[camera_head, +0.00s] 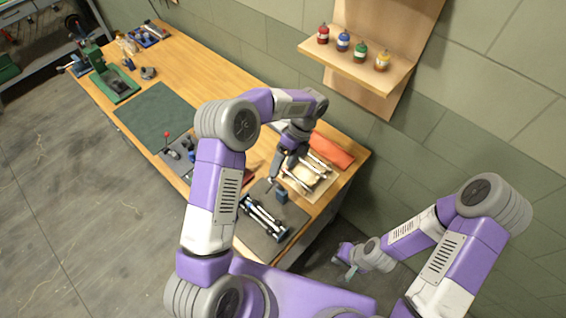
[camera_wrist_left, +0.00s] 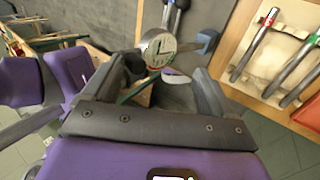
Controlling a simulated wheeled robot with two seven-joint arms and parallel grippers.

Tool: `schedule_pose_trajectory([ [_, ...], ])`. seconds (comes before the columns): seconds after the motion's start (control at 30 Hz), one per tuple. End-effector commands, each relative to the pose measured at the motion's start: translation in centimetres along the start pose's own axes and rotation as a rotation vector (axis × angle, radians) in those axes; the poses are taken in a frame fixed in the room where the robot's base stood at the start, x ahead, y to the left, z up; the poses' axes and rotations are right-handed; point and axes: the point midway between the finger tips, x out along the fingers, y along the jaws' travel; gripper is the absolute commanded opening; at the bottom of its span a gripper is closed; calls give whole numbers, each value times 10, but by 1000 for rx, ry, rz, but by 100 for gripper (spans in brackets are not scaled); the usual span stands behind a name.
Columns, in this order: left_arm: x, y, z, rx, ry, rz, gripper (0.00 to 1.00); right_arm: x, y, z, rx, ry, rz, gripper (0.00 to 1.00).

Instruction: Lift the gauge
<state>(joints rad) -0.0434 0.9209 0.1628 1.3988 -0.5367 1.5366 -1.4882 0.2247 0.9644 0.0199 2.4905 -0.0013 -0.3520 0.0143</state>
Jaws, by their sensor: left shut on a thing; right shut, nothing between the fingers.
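The gauge, with a round white dial (camera_wrist_left: 158,48), shows between and just beyond the fingers of my left gripper (camera_wrist_left: 168,85) in the left wrist view. My left gripper is shut on it; the exact contact is hard to make out. In the head view my left gripper (camera_head: 283,170) is low over the right end of the bench, and the gauge is too small there to tell clearly. My right gripper (camera_head: 345,262) is shut and empty, off the bench at lower right.
A blue block (camera_head: 281,195) stands close to the left gripper, on a dark mat (camera_head: 270,240) with metal rods. A wall shelf (camera_head: 345,62) holds several bottles. A green mat (camera_head: 155,112) is clear.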

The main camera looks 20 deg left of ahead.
Motion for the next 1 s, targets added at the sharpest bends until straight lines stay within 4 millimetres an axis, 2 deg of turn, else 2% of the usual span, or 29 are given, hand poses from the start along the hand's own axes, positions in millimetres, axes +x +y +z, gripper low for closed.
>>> schedule_pose_trajectory([
  [0.03, 5, -6, -2, 2, 4, -14, 61, 1, 0, 0, 0, 0, 0, 0],
  [0.2, 4, -6, -2, 4, 4, -15, 56, 0, 0, 0, 0, 0, 0, 0],
  [0.4, 2, -6, -2, 4, 3, -17, 56, 0, 0, 0, 0, 0, 0, 0],
  [0.47, -1, -7, -2, 4, 3, -18, 53, 1, 0, 0, 0, 0, 0, 0],
  [0.5, -4, -6, -2, 4, 2, -17, 47, 2, 1, 0, 0, 0, 0, 0],
  [0.53, -8, -6, -2, 3, 2, -18, 46, 2, 1, 0, 0, 0, 0, 0],
  [0.8, -54, 0, -2, 1, 0, -14, 46, 6, 2, 0, 0, 0, 0, 0],
  [1.0, -73, 3, -2, 0, -1, -8, 46, 6, 2, 0, 0, 0, 0, 0],
])
